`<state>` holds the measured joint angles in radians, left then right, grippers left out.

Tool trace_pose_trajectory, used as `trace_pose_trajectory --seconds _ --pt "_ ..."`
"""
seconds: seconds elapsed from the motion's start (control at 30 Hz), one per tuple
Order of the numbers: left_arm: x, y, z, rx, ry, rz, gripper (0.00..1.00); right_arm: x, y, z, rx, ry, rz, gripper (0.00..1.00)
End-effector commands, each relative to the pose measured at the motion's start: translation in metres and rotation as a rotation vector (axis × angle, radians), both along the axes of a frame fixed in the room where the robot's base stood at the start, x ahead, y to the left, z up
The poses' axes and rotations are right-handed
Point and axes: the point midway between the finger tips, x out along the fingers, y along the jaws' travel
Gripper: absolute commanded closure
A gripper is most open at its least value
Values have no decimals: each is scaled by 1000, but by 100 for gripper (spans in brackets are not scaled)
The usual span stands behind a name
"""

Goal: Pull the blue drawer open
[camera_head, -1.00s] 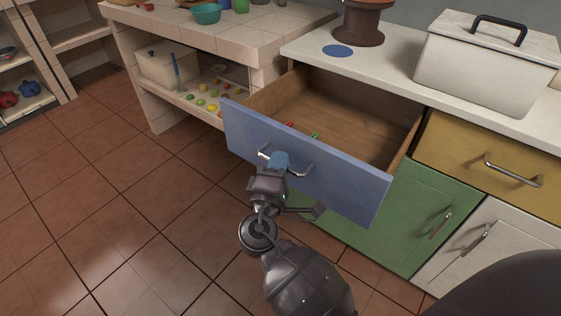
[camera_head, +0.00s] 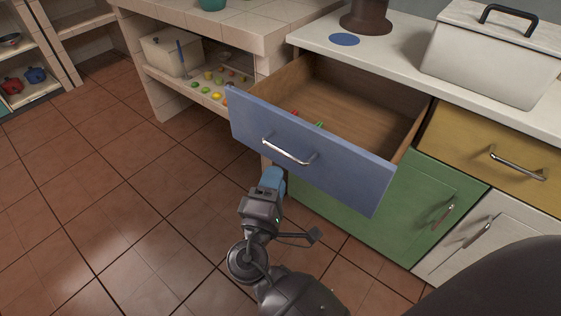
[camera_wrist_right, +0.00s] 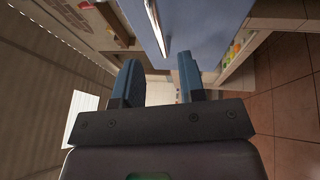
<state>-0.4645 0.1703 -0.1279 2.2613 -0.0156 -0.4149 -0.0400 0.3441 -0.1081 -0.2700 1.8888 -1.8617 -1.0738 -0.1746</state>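The blue drawer (camera_head: 345,172) stands pulled far out from the counter in the head view. Its wooden inside shows, with small red and green items near the front. Its silver bar handle (camera_head: 288,152) is clear of any finger. My right gripper (camera_head: 273,177) is below and in front of the handle, apart from it. In the right wrist view, its two blue fingers (camera_wrist_right: 159,80) are spread with nothing between them, and the drawer front (camera_wrist_right: 185,22) and handle (camera_wrist_right: 155,28) lie beyond the tips. My left gripper is not in view.
A yellow drawer (camera_head: 490,150) and a green door (camera_head: 415,205) adjoin on the right and below. A white lidded box (camera_head: 490,65) stands on the counter. A tiled shelf with a bin (camera_head: 172,55) is at the left. The tiled floor (camera_head: 100,180) is open.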

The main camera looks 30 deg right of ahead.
Motion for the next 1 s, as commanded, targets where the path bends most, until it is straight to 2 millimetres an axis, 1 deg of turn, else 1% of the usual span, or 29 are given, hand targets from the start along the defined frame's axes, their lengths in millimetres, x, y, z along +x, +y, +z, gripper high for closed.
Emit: trace_pose_trajectory --seconds 0.1,0.33,0.87,0.97,1.0 --pt "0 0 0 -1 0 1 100 -12 12 -3 0 2 1 63" --pt "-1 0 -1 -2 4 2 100 -22 22 -5 0 0 1 63" --pt "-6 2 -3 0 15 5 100 -22 22 -6 1 1 1 63" --pt "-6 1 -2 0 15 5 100 -24 18 -12 21 17 8 63" --pt "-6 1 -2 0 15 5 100 -27 14 -18 41 32 14 63"
